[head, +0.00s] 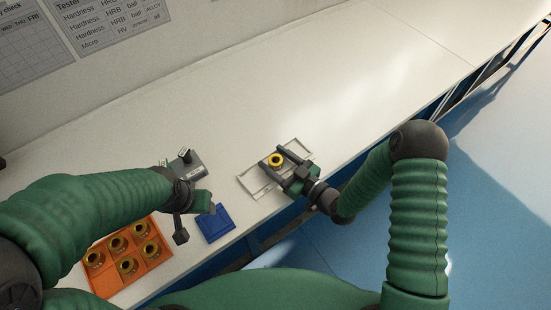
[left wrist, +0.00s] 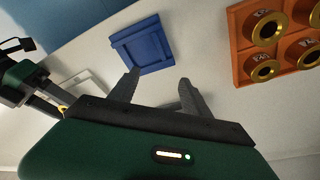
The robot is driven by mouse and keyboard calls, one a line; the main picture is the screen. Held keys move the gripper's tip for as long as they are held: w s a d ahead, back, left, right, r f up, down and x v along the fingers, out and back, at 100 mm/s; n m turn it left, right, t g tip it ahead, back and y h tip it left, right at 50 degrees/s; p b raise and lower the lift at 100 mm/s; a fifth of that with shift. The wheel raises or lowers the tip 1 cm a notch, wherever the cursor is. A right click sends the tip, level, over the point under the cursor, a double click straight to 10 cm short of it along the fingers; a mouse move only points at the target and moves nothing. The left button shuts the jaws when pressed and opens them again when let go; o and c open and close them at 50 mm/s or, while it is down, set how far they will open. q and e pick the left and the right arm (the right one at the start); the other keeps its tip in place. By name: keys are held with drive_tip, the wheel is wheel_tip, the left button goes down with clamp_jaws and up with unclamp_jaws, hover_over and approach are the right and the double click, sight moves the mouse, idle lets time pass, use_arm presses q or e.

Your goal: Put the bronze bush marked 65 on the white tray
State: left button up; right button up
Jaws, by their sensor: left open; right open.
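A bronze bush (head: 275,160) with a yellow rim is at the white tray (head: 254,184) in the head view. It lies between the two spread fingers of my right gripper (head: 271,156), which is open above the tray. I cannot read a mark on this bush, nor tell whether the fingers touch it. My left gripper (head: 196,222) is open beside the blue tray; its two fingers also show apart and empty in the left wrist view (left wrist: 158,82). The white tray shows partly at the left of that view (left wrist: 88,82).
An orange tray (head: 101,277) holds several bronze bushes (head: 127,266); their marks are too blurred to read. A blue tray (head: 215,224) lies by the bench's front edge. A small grey device (head: 190,166) stands behind my left gripper. The bench's far right is clear.

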use_arm(q)
drive_tip(key=shift+r, duration=0.15)
use_arm(e)
drive_tip(key=shift+r, duration=0.15)
drive_tip(key=v, duration=1.2)
drive_tip(key=shift+s, duration=0.1)
use_arm(q)
drive_tip(key=shift+s+f, duration=0.1)
drive_tip(key=shift+f, duration=0.1)
